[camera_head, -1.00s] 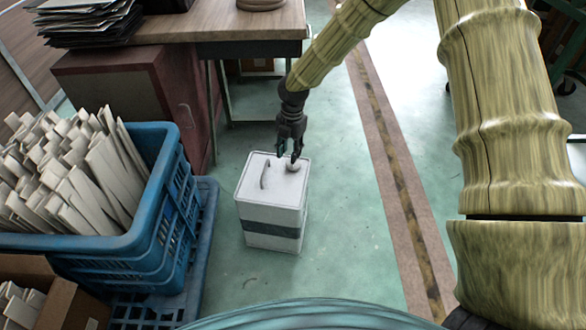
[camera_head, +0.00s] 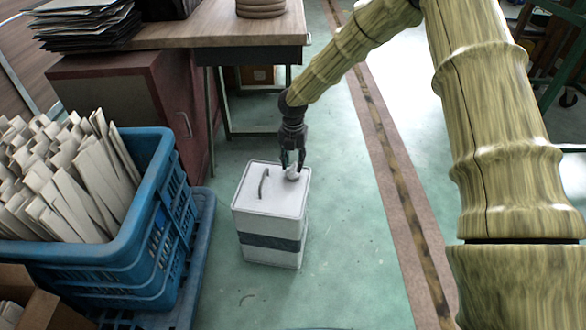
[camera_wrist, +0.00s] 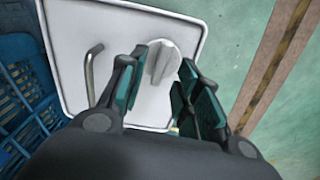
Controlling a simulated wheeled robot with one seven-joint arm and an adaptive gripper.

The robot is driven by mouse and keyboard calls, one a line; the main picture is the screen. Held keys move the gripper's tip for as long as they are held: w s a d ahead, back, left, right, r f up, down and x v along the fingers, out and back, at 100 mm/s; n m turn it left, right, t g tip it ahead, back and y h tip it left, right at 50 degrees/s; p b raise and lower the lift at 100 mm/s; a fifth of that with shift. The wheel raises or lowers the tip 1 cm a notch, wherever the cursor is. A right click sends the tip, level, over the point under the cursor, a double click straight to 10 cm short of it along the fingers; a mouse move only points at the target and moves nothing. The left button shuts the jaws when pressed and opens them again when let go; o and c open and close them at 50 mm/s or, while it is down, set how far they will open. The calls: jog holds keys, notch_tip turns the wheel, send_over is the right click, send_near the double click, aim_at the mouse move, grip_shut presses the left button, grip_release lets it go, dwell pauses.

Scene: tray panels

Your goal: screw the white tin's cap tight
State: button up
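The white tin (camera_head: 268,222) with a dark band stands upright on the floor, with a thin handle (camera_head: 263,184) on its top. Its whitish cap (camera_head: 292,173) is on the top near the back right corner. In the wrist view the cap (camera_wrist: 165,60) has a raised grip ridge. My gripper (camera_head: 293,162) is at the cap from above, one finger on each side. In the wrist view my gripper (camera_wrist: 164,74) is open. A gap shows between the cap and the right finger; the left finger is close, and I cannot tell whether it touches.
A blue crate (camera_head: 150,225) full of pale slats stands left of the tin on a blue pallet (camera_head: 205,225). A wooden-topped table (camera_head: 215,25) with a red cabinet is behind. The green floor to the tin's right is clear up to a striped line (camera_head: 400,185).

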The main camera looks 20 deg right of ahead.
jog(key=shift+f, duration=1)
grip_shut()
jog(key=shift+r, duration=0.15)
